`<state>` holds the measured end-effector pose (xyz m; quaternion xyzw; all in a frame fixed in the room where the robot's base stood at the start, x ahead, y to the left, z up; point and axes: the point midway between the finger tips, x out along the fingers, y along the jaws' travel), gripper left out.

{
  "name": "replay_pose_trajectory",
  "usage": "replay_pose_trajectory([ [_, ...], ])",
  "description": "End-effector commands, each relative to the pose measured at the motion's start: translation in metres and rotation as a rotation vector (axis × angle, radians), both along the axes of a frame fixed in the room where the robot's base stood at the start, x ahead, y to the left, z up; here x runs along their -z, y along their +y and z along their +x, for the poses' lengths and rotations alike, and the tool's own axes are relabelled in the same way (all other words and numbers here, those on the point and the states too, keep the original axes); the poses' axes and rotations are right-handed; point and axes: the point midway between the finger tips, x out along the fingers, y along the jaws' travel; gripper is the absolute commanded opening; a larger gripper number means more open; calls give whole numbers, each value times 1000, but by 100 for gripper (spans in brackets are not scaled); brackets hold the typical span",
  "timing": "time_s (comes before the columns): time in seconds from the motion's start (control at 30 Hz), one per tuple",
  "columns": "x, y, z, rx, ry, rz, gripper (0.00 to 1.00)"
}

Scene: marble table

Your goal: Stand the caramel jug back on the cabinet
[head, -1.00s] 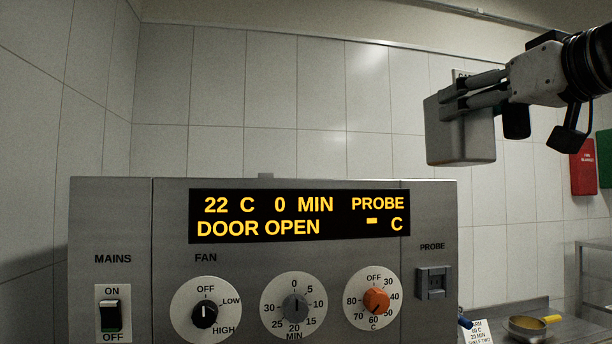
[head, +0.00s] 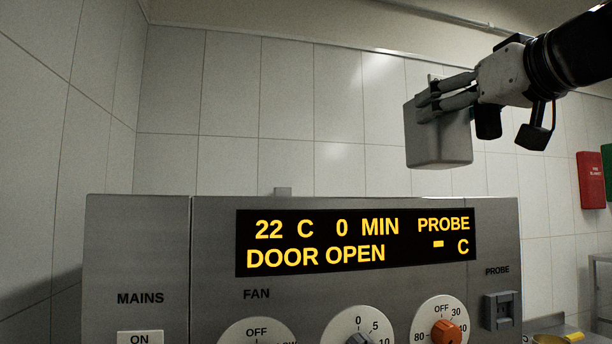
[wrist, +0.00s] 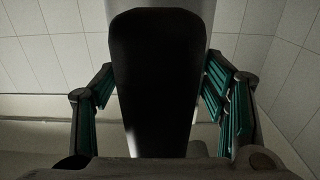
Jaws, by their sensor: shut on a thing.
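The caramel jug (head: 440,145) shows in the head view as a grey, box-like vessel at the upper right, roughly upright. My gripper (head: 432,106) reaches in from the right and is shut on the jug's upper part. The cabinet (head: 140,240) is the steel box with the lit display in front of me. The jug appears above the level of its top edge, with a visible gap between them. The cabinet's top surface and the jug's contents are hidden. In the wrist view a dark panel (wrist: 155,80) fills the space between my fingers; I cannot tell what it is.
A yellow-handled pan (head: 556,338) is partly visible at lower right. A red fire-blanket box (head: 591,180) hangs on the tiled wall (head: 250,100). The air between jug and cabinet looks clear.

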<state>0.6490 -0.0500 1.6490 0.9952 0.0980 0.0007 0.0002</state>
Motion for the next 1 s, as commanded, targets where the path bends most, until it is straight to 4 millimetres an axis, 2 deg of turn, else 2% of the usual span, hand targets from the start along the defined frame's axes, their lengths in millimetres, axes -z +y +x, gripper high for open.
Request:
replay_pose_trajectory([
  [0.3, 6, 27, 72, -1, 4, 0, 37],
  [0.5, 10, 40, 105, 0, 2, 2, 37],
  [0.8, 13, 49, 130, -1, 2, 2, 37],
  [0.9, 33, 50, 132, 1, 3, 3, 37],
  [1.0, 36, 50, 131, 1, -1, 0, 37],
])
